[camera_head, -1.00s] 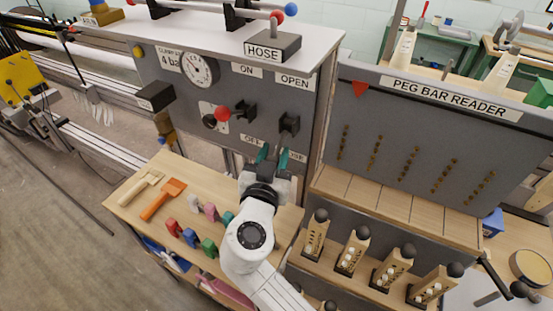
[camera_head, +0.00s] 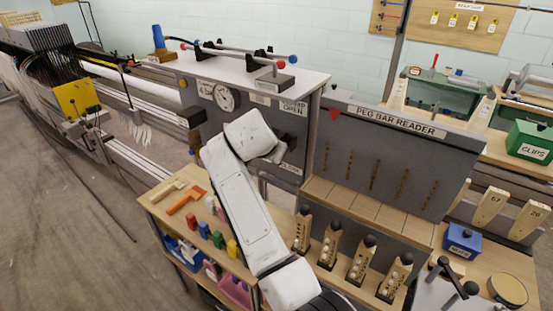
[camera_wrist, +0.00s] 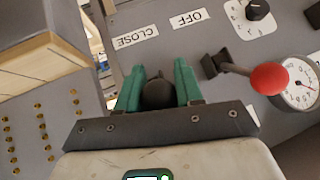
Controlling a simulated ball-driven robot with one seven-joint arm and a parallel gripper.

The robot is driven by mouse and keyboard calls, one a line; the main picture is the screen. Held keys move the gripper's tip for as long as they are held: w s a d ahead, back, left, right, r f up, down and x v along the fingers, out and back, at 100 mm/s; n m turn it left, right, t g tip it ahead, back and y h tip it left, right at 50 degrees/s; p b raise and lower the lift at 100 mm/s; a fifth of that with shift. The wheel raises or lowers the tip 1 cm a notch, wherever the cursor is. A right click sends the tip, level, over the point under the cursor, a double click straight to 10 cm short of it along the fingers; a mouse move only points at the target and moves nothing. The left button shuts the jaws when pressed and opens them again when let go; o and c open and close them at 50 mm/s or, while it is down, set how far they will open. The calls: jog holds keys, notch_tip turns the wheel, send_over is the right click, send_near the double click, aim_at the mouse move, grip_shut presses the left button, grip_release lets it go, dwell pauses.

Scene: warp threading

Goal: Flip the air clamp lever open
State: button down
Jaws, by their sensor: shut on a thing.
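The air clamp lever's dark round knob (camera_wrist: 157,95) sits between the green fingers of my gripper (camera_wrist: 160,68) in the wrist view. The fingers are shut on it from both sides. The CLOSE label (camera_wrist: 136,37) is on the grey panel just beyond the fingertips. In the head view my white arm covers the gripper and the knob. The black lever mount (camera_head: 287,138) shows partly beside my arm, below the OPEN label (camera_head: 294,106).
A red-knobbed lever (camera_wrist: 269,79) stands close right of my fingers in the wrist view, by the OFF label (camera_wrist: 187,19) and the gauge (camera_wrist: 301,95). The peg bar reader (camera_head: 375,160) is right of the panel.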

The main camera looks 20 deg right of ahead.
jog(key=shift+w+d+r+g+y+p, duration=0.1)
jog(key=shift+r+g+y+p, duration=0.3)
jog(key=shift+r+y+p, duration=0.25)
jog(key=shift+w+d+r+g+y+p, duration=0.1)
jog(key=shift+r+g+y+p, duration=0.35)
jog(key=shift+p, duration=0.35)
jog(key=c, duration=0.8)
grip_release()
jog(key=shift+f, duration=0.1)
jog(key=shift+o, duration=0.2)
jog(key=b+v, duration=0.2)
jog(key=v, duration=0.8)
jog(key=shift+r, duration=0.4)
jog(key=shift+s, duration=0.15)
